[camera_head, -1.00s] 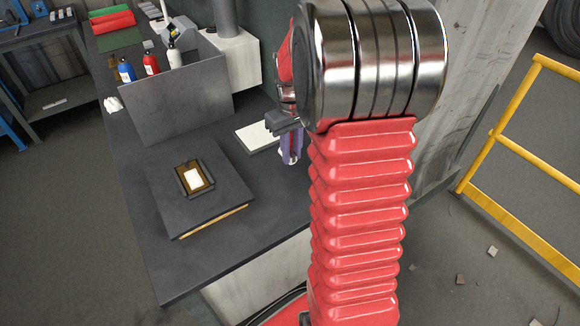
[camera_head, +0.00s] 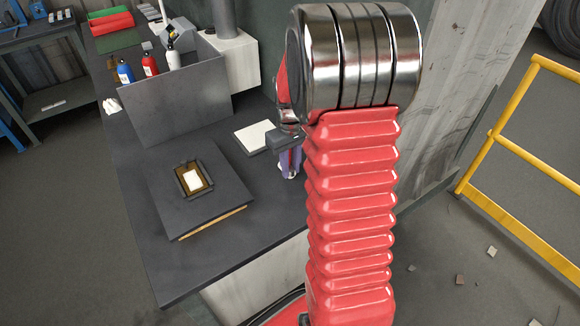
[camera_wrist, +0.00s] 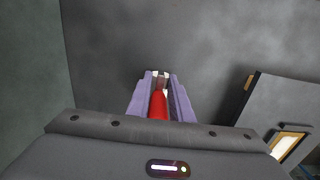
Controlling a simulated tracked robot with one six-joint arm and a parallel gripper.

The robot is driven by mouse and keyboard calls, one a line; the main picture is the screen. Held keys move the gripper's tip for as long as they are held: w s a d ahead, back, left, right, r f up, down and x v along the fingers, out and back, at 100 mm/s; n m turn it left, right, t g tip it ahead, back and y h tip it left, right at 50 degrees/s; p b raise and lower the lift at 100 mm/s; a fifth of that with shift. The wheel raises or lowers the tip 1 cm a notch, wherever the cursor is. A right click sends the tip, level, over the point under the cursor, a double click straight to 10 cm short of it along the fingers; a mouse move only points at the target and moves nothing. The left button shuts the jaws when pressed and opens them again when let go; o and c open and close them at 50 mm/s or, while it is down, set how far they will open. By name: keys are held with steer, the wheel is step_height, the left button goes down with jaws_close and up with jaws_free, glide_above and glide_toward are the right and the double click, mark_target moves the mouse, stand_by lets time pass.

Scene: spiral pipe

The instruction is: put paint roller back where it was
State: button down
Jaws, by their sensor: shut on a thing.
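My gripper (camera_wrist: 160,80) has purple fingers and is shut on the red handle of the paint roller (camera_wrist: 159,106). The far end of the roller is small and partly hidden between the fingers in the wrist view. In the head view my gripper (camera_head: 288,165) shows beside my red arm, over the right part of the dark workbench (camera_head: 175,270). The arm hides most of the gripper there, and I cannot make out the roller. I cannot tell whether the roller touches the bench.
A raised dark board (camera_head: 220,205) bears a small black tray (camera_head: 181,181) with a pale thing in it. A white flat block (camera_head: 257,137) lies just left of my gripper. A grey upright panel (camera_head: 180,103) stands behind, near several bottles. The front left bench surface is clear.

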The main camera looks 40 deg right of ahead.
steer(key=c, duration=1.6)
jaws_free()
steer(key=shift+f, duration=0.1)
step_height(320, 180, up, 12)
steer(key=shift+r, duration=0.15)
